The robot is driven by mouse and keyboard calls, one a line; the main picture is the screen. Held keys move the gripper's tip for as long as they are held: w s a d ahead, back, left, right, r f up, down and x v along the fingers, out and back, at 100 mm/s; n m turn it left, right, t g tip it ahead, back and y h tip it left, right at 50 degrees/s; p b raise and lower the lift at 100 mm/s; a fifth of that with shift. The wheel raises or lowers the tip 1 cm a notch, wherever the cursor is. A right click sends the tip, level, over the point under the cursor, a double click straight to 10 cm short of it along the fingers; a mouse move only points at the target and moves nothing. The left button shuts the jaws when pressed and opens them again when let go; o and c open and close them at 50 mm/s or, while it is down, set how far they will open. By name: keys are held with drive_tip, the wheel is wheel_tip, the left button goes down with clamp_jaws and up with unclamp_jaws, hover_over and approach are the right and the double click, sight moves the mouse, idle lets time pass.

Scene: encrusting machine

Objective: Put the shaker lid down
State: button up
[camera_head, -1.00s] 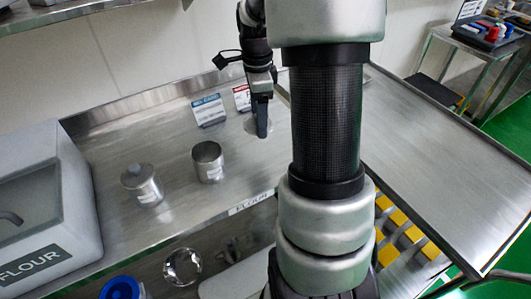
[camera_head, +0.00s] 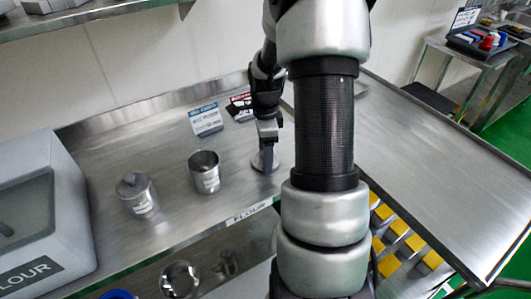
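The shaker lid (camera_head: 257,162) shows as a pale round metal disc low over the table, right of the open cup. My gripper (camera_head: 267,158) points down at it, seen nearly edge-on, and seems shut on its middle. The fingers hide part of the lid, and I cannot tell whether its underside touches the table. The open metal shaker cup (camera_head: 206,178) stands upright with no lid, left of my gripper. A second metal canister (camera_head: 139,200) with a knobbed lid stands further left.
A grey flour bin (camera_head: 40,215) fills the left. Small label cards (camera_head: 206,119) stand behind the cup. The steel table (camera_head: 110,160) is bare around the lid. My arm blocks the middle right. A lower shelf holds a metal bowl (camera_head: 180,279).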

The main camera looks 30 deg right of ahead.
drive_tip(key=shift+f, duration=0.2)
drive_tip(key=o, duration=1)
drive_tip(key=shift+r, duration=0.1)
wheel_tip(320, 180, up, 12)
drive_tip(key=shift+r+p, duration=0.15)
drive_tip(key=shift+p, duration=0.55)
